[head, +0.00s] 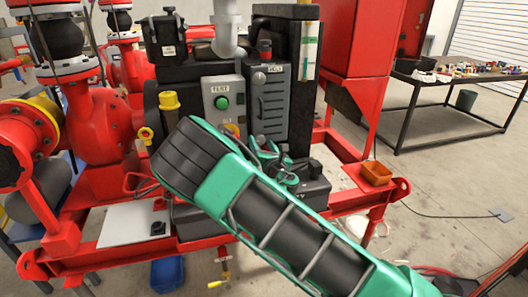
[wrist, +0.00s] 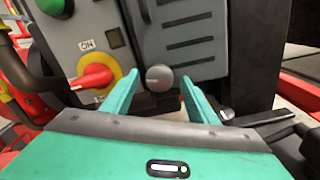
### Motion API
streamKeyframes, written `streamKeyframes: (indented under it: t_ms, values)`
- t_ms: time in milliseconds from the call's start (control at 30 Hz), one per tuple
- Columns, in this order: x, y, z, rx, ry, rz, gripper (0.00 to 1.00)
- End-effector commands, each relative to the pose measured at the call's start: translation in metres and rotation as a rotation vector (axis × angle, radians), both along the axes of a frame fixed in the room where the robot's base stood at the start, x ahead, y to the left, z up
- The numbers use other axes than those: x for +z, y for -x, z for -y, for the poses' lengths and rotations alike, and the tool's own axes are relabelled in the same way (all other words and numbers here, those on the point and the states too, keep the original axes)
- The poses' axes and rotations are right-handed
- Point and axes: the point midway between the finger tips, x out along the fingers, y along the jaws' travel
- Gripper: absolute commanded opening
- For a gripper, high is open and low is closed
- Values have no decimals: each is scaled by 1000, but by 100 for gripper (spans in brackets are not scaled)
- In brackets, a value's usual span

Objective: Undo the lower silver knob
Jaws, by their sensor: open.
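In the wrist view, the lower silver knob (wrist: 159,78) is a round grey knob at the bottom of a dark slatted cover (wrist: 185,35). My gripper (wrist: 159,82) is open, with one green finger on each side of the knob in the picture. I cannot tell whether the fingertips reach around it or stop short, and no contact is visible. In the head view, my gripper (head: 268,155) is in front of the cover (head: 272,105), and the arm hides much of that area. An upper silver knob (head: 259,78) shows at the cover's top.
Left of the cover is a grey control box (head: 223,105) with a green button (head: 222,102). Its red switch (wrist: 92,77) on a yellow plate is close to my left finger. Red skid rails (head: 345,200) surround the pump. A workbench (head: 440,80) stands at right.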

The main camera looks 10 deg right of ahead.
Motion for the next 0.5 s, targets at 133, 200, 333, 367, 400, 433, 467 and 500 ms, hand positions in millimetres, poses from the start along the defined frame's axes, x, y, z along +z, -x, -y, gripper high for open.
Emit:
streamKeyframes:
  t_ms: [133, 200, 333, 367, 400, 433, 467, 500]
  values:
    - [-1, 16, 2, -1, 0, -4, 53]
    - [-1, 26, 2, 2, 2, -4, 53]
    - [-1, 42, 5, 1, 2, -4, 53]
    - [-1, 46, 5, 1, 1, -4, 53]
    - [-1, 51, 5, 2, 2, -4, 53]
    - [-1, 54, 6, 1, 3, -5, 53]
    - [-2, 57, 6, 0, 3, -5, 53]
    - [-2, 62, 7, -1, 4, -5, 53]
